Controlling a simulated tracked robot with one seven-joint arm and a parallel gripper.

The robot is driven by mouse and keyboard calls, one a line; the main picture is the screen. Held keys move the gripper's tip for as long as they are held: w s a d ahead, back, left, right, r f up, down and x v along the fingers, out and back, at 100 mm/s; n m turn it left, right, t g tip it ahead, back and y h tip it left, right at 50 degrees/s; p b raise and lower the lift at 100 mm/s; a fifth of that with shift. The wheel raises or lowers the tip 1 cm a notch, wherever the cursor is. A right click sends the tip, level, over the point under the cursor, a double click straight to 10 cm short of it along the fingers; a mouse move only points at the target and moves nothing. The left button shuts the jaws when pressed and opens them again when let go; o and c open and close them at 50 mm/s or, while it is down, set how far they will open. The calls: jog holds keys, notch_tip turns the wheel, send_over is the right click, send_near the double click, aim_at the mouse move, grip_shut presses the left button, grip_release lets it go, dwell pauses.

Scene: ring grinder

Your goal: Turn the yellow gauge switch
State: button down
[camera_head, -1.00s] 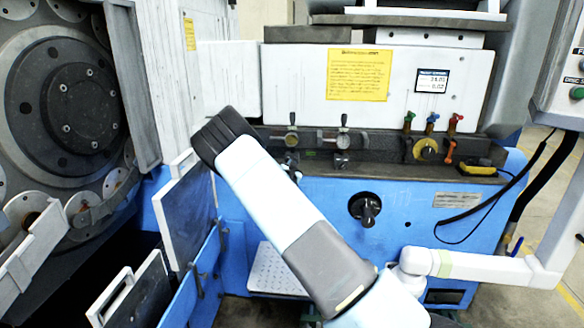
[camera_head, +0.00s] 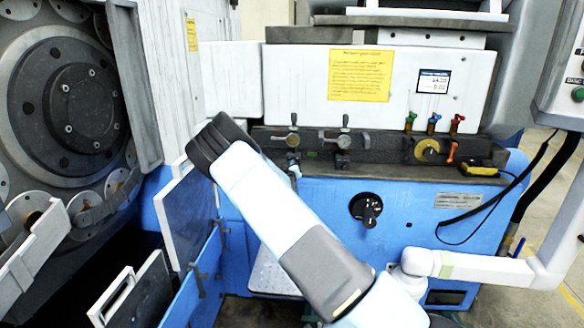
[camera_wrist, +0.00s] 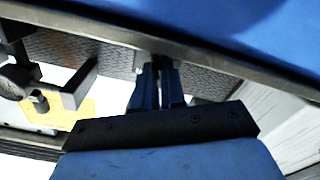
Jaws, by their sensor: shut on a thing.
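A small yellow-faced gauge (camera_head: 293,141) with an upright dark lever sits at the left end of the dark shelf in the head view; I take it as the yellow gauge switch. My gripper (camera_wrist: 156,66) reaches up to the shelf edge below this gauge, mostly hidden behind my arm in the head view. In the wrist view its two blue fingers are close together, shut on a small part at the shelf edge. Their tips and most of that part are hidden, so the exact grip is unclear.
A similar grey gauge (camera_head: 344,141) stands just right. Further right are a yellow dial (camera_head: 428,150) and coloured valves (camera_head: 433,123). A black knob (camera_head: 367,209) is on the blue front. Open panels (camera_head: 187,218) stand left of my arm.

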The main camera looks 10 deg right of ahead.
jog(key=shift+a+f+n, duration=0.1)
jog(key=shift+n, duration=0.75)
jog(key=shift+a+f+n, duration=0.1)
jog(key=shift+n, duration=0.75)
jog(key=c, duration=1.5)
grip_release()
jog(key=v, duration=1.3)
jog(key=shift+s+a, duration=0.15)
jog(key=shift+s, duration=0.15)
